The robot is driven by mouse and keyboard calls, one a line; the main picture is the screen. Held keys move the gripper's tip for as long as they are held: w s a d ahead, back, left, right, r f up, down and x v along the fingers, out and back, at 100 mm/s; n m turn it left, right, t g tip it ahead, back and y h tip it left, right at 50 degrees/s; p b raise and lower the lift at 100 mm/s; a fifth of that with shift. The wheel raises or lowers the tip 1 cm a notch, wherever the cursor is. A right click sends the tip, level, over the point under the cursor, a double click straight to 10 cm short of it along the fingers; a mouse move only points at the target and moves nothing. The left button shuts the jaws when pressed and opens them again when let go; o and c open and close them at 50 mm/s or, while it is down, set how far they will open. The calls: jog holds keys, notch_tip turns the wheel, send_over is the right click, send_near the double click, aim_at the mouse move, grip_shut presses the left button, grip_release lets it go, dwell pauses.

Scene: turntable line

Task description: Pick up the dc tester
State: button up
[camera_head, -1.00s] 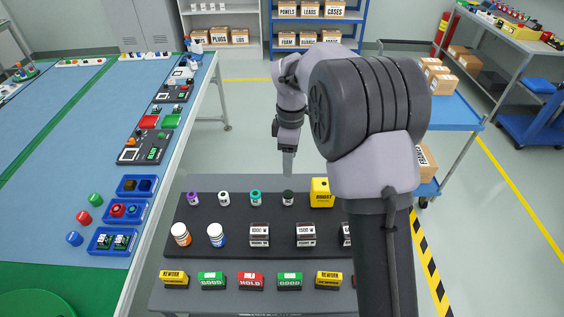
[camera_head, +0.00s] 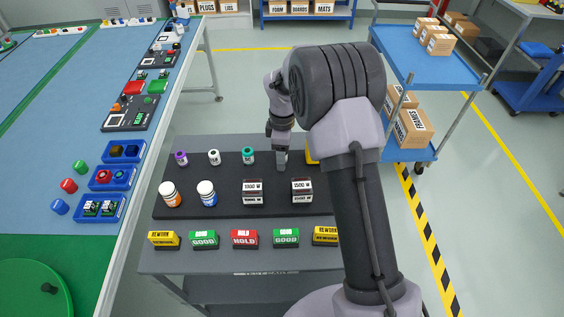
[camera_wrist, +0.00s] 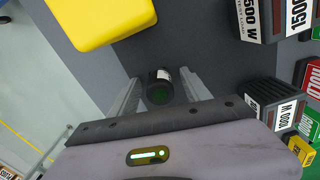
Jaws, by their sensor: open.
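A small dark cylinder (camera_wrist: 159,88) with a white label stands between my gripper's fingers in the wrist view. Its top looks dark green. I cannot read a name on it, so I cannot confirm it is the dc tester. My gripper (camera_wrist: 157,84) is open, with one finger on each side of it; contact is not clear.
A purple-topped (camera_head: 181,158), a white (camera_head: 214,157) and a teal-topped cylinder (camera_head: 248,156) stand left in the row. A yellow container (camera_wrist: 96,18) is close beside my gripper. Wattage-marked boxes (camera_head: 252,191) and status blocks (camera_head: 244,239) stand in front.

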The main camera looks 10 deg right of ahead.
jog(key=shift+r, duration=0.15)
grip_shut()
jog(key=shift+r, duration=0.1)
